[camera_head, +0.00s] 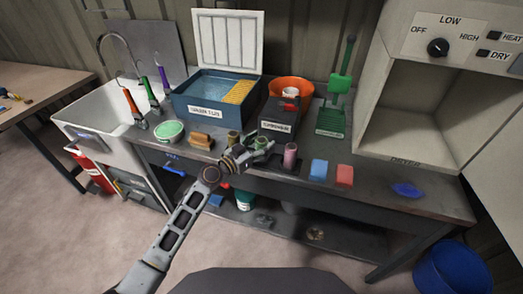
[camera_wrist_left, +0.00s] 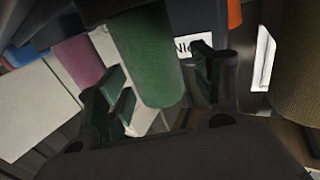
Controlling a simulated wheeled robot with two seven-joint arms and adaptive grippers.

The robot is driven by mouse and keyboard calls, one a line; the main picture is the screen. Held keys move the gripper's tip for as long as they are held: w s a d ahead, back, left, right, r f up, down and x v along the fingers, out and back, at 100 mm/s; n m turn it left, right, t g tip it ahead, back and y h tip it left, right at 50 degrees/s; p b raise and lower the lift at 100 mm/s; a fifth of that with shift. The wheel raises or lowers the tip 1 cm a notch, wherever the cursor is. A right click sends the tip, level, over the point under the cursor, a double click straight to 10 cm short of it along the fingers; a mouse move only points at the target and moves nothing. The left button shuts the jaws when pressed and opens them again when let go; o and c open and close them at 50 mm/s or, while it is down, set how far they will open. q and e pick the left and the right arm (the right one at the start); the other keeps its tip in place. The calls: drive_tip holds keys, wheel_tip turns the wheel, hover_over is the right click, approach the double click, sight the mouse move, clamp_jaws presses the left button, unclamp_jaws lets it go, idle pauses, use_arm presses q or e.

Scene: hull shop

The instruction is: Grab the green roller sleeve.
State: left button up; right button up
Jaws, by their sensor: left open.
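The green roller sleeve (camera_head: 262,142) stands upright on the bench top, partly hidden behind my left gripper (camera_head: 262,150) in the head view. In the left wrist view the green sleeve (camera_wrist_left: 150,55) is large, with its end between the two fingers of my left gripper (camera_wrist_left: 160,98). The fingers are open, and I cannot tell whether they touch it. A pink sleeve (camera_head: 290,155) stands to its right; it also shows in the left wrist view (camera_wrist_left: 80,60). An olive-brown sleeve (camera_head: 233,137) stands to its left. My right gripper is not in view.
A labelled dark box (camera_head: 277,125) is close behind the sleeves. A blue bin (camera_head: 190,97), orange bowl (camera_head: 303,84) and green rack (camera_head: 331,120) stand further back. Blue (camera_head: 319,169) and red (camera_head: 345,175) blocks lie right.

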use_arm(q)
drive_tip(key=shift+c, duration=0.8)
drive_tip(key=c, duration=0.9)
drive_tip(key=shift+r, duration=0.1)
drive_tip(key=shift+r+p, duration=0.3)
drive_tip(key=shift+r, duration=0.75)
wheel_tip(320, 180, up, 6)
drive_tip(key=shift+r+p, duration=0.1)
drive_tip(key=shift+p, duration=0.4)
drive_tip(key=shift+r, duration=0.75)
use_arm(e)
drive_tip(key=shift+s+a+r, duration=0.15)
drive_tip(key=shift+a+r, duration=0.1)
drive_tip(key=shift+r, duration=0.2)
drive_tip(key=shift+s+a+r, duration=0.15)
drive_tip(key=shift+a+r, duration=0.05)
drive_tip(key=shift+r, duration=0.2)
